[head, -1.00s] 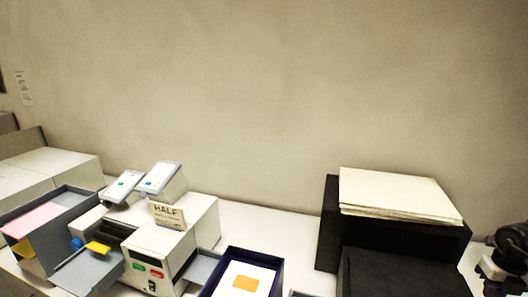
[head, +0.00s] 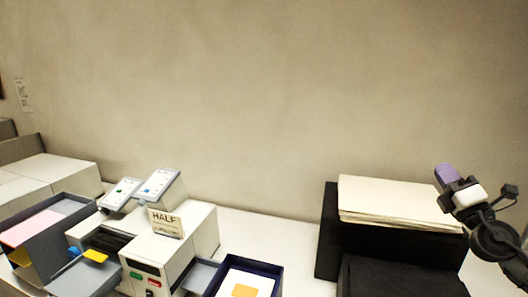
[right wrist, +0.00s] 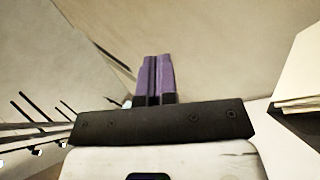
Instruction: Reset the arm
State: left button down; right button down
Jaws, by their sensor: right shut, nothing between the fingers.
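My right gripper (head: 442,174) is raised at the right side of the head view, with purple fingers pointing up and to the left. It is shut and empty. In the right wrist view its two purple fingers (right wrist: 155,78) lie side by side, with the plain wall beyond them. In the head view it is just right of a stack of cream paper (head: 395,200) and touches nothing that I can see. My left gripper is not in view.
The paper stack lies on a black stand (head: 330,230). A white machine with a HALF sign (head: 166,222) and two tilted screens stands at left. A grey tray (head: 78,208) holds pink paper. A dark blue box (head: 270,268) holds a white card with an orange patch. Bare white table (head: 265,232) lies between.

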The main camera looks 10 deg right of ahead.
jog(key=s+a+f+m+g+h+p, duration=0.1)
jog(key=s+a+f+m+g, duration=0.4)
jog(key=a+f, duration=0.35)
jog(key=s+a+f+m+g+h+p, duration=0.1)
jog(key=s+a+f+m+g, duration=0.25)
jog(key=a+f+m, duration=0.45)
jog(key=s+a+f+m+g+h+p, duration=0.1)
jog(key=s+a+f+m+g, duration=0.4)
jog(key=f, duration=0.5)
jog(key=s+a+f+m+g+y+p, duration=0.1)
jog(key=s+a+f+m+g, duration=0.1)
jog(key=s+f, duration=0.7)
jog(key=s+a+f+m+g+y+p, duration=0.1)
jog(key=s+a+f+g, duration=0.4)
jog(key=s+f, duration=0.5)
jog(key=s+a+m+y, duration=0.1)
jog(key=s+a, duration=0.1)
jog(key=s, duration=0.4)
jog(key=shift+a+y+p, duration=0.2)
jog(key=shift+y+p, duration=0.1)
jog(key=shift+p, duration=0.1)
